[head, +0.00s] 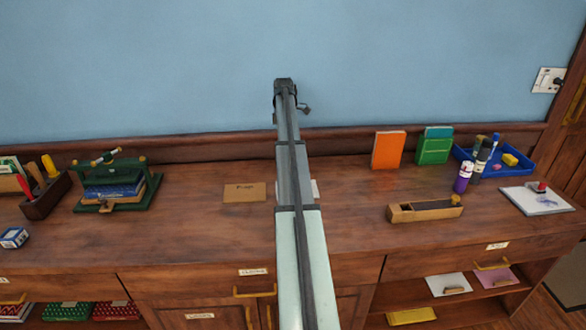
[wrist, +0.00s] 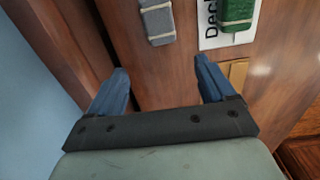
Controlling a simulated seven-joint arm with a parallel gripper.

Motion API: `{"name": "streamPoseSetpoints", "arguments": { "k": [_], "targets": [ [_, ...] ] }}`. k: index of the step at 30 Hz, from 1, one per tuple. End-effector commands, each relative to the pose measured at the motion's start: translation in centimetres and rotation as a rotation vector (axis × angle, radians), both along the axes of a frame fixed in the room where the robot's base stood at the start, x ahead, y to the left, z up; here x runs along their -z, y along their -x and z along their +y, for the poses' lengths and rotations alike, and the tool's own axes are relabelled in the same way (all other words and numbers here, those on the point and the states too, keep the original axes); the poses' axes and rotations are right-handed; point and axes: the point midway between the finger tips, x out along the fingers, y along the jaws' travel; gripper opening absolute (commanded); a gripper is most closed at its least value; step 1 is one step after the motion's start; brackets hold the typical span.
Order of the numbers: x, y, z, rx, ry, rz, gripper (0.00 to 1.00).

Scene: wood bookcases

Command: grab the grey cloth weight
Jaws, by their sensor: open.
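The grey cloth weight (wrist: 158,20) is a small block with a pale band, at the top middle of the wrist view, cut by the frame edge. It lies on the brown wood top. My gripper (wrist: 158,72) is open, its two blue fingers spread with nothing between them. The weight is ahead of the fingertips, roughly in line with the gap, and apart from them. In the head view my arm runs up the middle, and I cannot make out the grey weight there.
A green banded block (wrist: 238,12) sits on a white lettered card (wrist: 212,38), right of the grey weight. The head view shows a green press (head: 117,187) at left, a wooden plane (head: 425,209) and blue tray (head: 522,164) at right. The blue wall (head: 180,70) stands behind.

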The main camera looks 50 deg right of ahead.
Motion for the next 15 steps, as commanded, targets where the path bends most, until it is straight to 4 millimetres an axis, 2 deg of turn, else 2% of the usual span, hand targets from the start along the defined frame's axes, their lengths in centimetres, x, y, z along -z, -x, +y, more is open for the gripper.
{"name": "streamPoseSetpoints", "arguments": {
  "k": [3, 8, 15],
  "targets": [
    [-0.3, 1.5, -1.7, -0.026, -0.013, -0.003, 0.83],
    [0.0, 2.2, -2.3, -0.041, -0.019, -0.003, 0.83],
    [2.6, 2.2, -2.2, -0.04, -0.02, -0.002, 0.83]
  ]
}}
